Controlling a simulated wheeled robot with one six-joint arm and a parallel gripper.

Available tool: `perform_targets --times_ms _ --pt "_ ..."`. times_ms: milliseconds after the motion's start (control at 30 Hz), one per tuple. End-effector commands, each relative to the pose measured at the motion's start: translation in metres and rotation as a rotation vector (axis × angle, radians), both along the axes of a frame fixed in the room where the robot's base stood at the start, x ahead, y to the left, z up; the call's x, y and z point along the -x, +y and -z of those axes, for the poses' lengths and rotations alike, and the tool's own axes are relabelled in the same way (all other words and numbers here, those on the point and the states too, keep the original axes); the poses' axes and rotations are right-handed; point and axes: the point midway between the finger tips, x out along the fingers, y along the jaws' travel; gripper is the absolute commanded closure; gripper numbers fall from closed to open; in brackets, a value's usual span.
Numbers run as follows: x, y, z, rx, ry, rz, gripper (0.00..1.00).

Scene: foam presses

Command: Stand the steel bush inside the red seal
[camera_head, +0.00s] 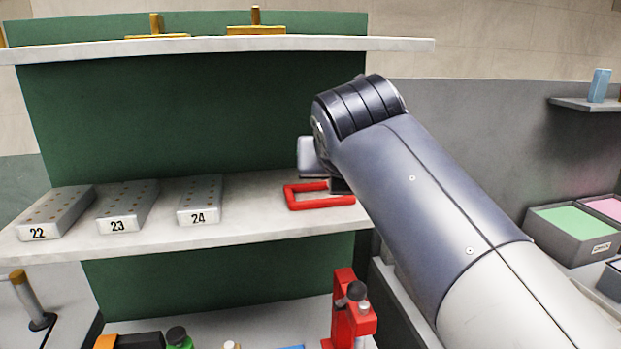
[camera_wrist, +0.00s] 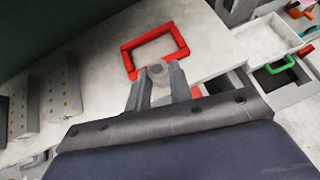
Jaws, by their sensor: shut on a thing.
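The red seal (camera_head: 320,204) is a rectangular red frame lying flat on the right part of the white middle shelf. It also shows in the wrist view (camera_wrist: 146,36), with bare shelf inside it. My gripper (camera_wrist: 157,84) is shut on the steel bush (camera_wrist: 157,69), a small grey cylinder whose round end shows between the fingertips. In the wrist view the bush overlaps the near side of the seal and hides part of it. I cannot tell its height above the shelf. In the head view my arm hides the bush and most of my gripper.
Grey blocks with rows of holes, numbered 22 (camera_head: 55,213), 23 (camera_head: 127,207) and 24 (camera_head: 199,200), stand left on the same shelf. The shelf between block 24 and the seal is clear. A red tool (camera_head: 349,315) stands below. Foam bins (camera_head: 575,245) lie right.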

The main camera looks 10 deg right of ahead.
Motion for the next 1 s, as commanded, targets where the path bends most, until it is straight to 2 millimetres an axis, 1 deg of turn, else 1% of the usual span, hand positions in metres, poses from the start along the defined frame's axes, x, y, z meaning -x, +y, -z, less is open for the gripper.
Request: perform_targets --times_ms 33,200,400,467,500,533,633,767,1000 --pt "-0.013 0.0 -0.002 0.001 0.005 0.002 1.0" --pt "-0.053 0.0 -0.002 -0.001 0.004 0.001 1.0" --pt "-0.096 0.0 -0.003 0.0 0.002 0.0 1.0" --pt "-0.106 0.0 -0.001 -0.001 0.003 0.0 1.0" --pt "-0.103 0.0 0.01 0.0 0.002 -0.001 1.0" --pt "-0.102 0.0 0.015 0.0 0.002 -0.001 1.0" --pt "-0.101 0.0 0.025 0.001 0.0 -0.001 1.0" --pt "-0.102 0.0 0.033 0.0 0.0 0.0 1.0" --pt "-0.101 0.0 0.065 -0.001 0.001 -0.001 1.0"
